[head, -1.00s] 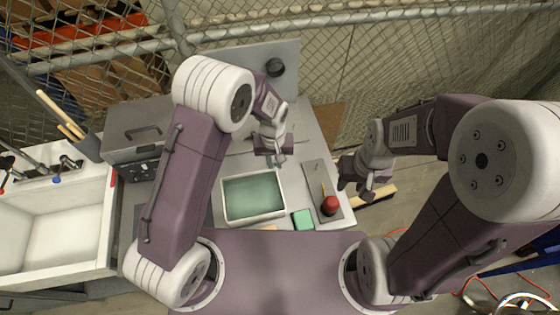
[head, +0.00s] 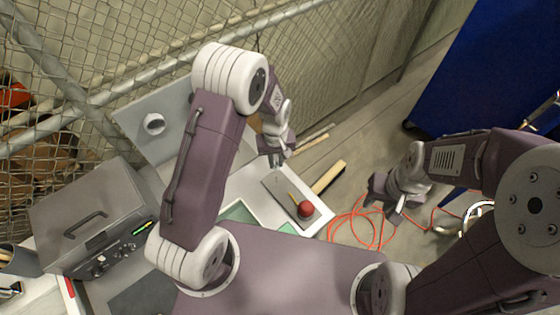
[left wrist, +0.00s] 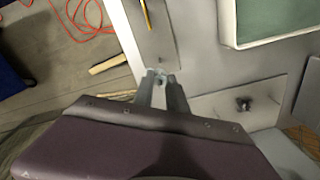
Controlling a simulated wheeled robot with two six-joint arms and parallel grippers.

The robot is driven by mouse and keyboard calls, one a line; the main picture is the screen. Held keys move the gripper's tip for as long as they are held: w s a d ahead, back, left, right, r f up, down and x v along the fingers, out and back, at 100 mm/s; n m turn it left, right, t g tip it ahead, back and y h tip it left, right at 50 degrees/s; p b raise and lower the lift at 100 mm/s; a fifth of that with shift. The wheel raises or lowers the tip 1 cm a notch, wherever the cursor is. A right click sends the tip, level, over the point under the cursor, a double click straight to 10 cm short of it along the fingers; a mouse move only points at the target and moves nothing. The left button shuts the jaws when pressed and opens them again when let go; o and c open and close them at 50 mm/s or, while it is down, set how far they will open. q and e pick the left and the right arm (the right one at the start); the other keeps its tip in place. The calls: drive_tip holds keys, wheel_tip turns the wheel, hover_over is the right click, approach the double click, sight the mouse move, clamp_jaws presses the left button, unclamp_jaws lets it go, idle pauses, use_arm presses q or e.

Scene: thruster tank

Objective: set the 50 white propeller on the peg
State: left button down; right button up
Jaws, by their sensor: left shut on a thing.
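My left gripper (head: 276,157) hangs over the right part of the bench in the head view. In the left wrist view its fingers (left wrist: 160,82) are shut on a small pale thing (left wrist: 160,75), mostly hidden between the tips. I cannot tell its full shape or read a number on it; it may be the white propeller. A small dark upright knob (left wrist: 243,104) stands on a grey plate (left wrist: 215,108) to the right of the fingers; I cannot tell whether it is the peg. My right gripper (head: 390,203) is off the bench's right side; its fingertips are unclear.
A green-lined tray (head: 238,213) is partly hidden by my arm. A grey box (head: 85,215), an upright panel with a round fitting (head: 154,124) and a wire fence flank the bench. Orange cable (head: 352,225) lies on the floor.

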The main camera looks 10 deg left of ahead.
sight(277, 169)
use_arm(q)
drive_tip(key=shift+f+b, duration=1.9)
drive_tip(key=shift+f, duration=0.8)
drive_tip(key=shift+f+b, duration=1.65)
drive_tip(key=shift+f, duration=0.8)
idle(0.9)
drive_tip(key=c, duration=1.3)
unclamp_jaws()
drive_tip(key=shift+o, duration=0.2)
